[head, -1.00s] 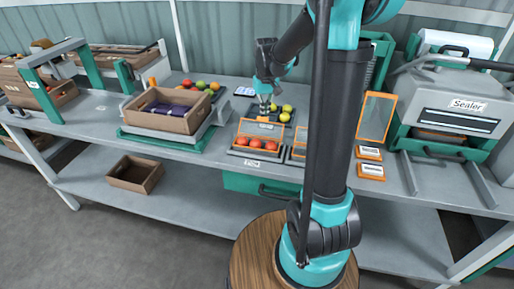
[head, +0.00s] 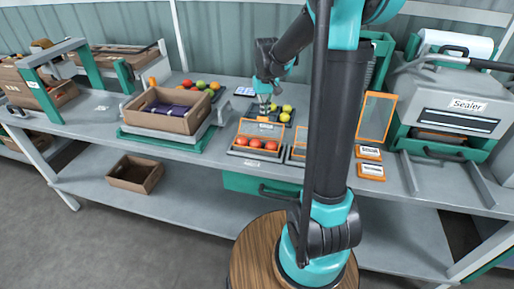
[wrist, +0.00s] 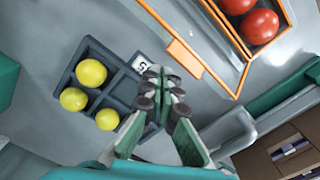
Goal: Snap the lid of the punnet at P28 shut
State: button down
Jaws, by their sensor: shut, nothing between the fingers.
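The punnet (head: 240,152) is a clear tray with an orange rim, holding red tomatoes, at the front of the bench. It also shows at the upper right of the wrist view (wrist: 284,53). Its orange-edged clear lid (head: 262,128) stands open, tilted up at the back of the punnet; in the wrist view the lid (wrist: 202,67) has an orange tab on its edge. My gripper (head: 264,111) is just behind the raised lid. In the wrist view my gripper (wrist: 167,73) is shut and empty, fingertips near the lid's edge; I cannot tell whether they touch. The label below the punnet is too small to read.
A dark compartment tray (wrist: 92,48) with yellow tomatoes lies behind the punnet, under my gripper. A second orange-edged punnet (head: 298,154) is close on the right, partly hidden by my arm. A wooden crate (head: 165,121) stands left; the sealer (head: 455,105) stands right.

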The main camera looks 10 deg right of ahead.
notch_tip(320, 180, up, 2)
send_over(260, 136)
jog(key=shift+w+r, duration=0.2)
dwell(1.9)
dwell(0.4)
notch_tip(260, 136, up, 8)
dwell(0.7)
dwell(0.4)
